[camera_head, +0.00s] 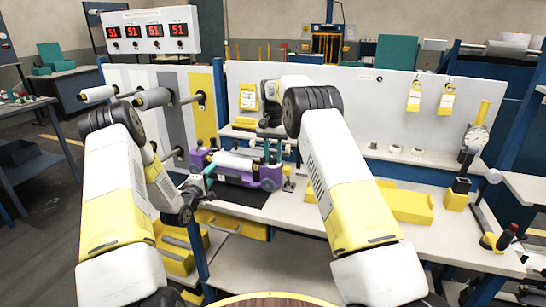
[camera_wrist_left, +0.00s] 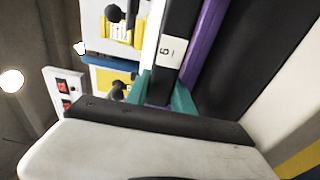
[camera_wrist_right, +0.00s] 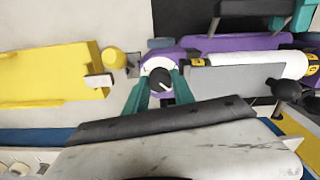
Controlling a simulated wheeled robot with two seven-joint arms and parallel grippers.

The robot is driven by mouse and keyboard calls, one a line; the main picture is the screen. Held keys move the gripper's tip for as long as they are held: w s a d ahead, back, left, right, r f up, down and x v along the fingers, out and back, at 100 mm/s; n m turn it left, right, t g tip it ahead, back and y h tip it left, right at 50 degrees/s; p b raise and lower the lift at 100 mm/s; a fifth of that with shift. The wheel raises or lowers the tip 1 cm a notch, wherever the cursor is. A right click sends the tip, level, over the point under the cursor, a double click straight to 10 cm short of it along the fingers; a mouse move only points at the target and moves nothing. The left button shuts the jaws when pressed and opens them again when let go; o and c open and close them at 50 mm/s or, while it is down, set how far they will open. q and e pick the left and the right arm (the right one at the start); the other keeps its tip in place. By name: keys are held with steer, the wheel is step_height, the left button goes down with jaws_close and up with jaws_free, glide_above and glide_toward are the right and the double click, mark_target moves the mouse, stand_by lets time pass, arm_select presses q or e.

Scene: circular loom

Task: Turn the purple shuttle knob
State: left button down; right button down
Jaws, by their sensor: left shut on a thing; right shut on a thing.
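The purple shuttle (camera_head: 236,178) lies on a dark mat on the workbench, with a white roll (camera_head: 235,162) along it. My right gripper (camera_wrist_right: 160,92) has its teal fingers on both sides of a round white knob (camera_wrist_right: 157,66) with a dark centre, on the purple end of the shuttle. In the head view the left gripper (camera_head: 206,172) is at the shuttle's left end; my right arm partly hides the area behind the shuttle.
A yellow bin (camera_head: 405,205) sits on the bench to the right. A dial gauge stand (camera_head: 474,140) is at the far right. Rollers (camera_head: 152,98) stick out from the panel at the left.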

steer(key=shift+m, duration=0.5)
steer(key=c, duration=1.1)
jaws_free()
steer(key=shift+o, duration=0.2)
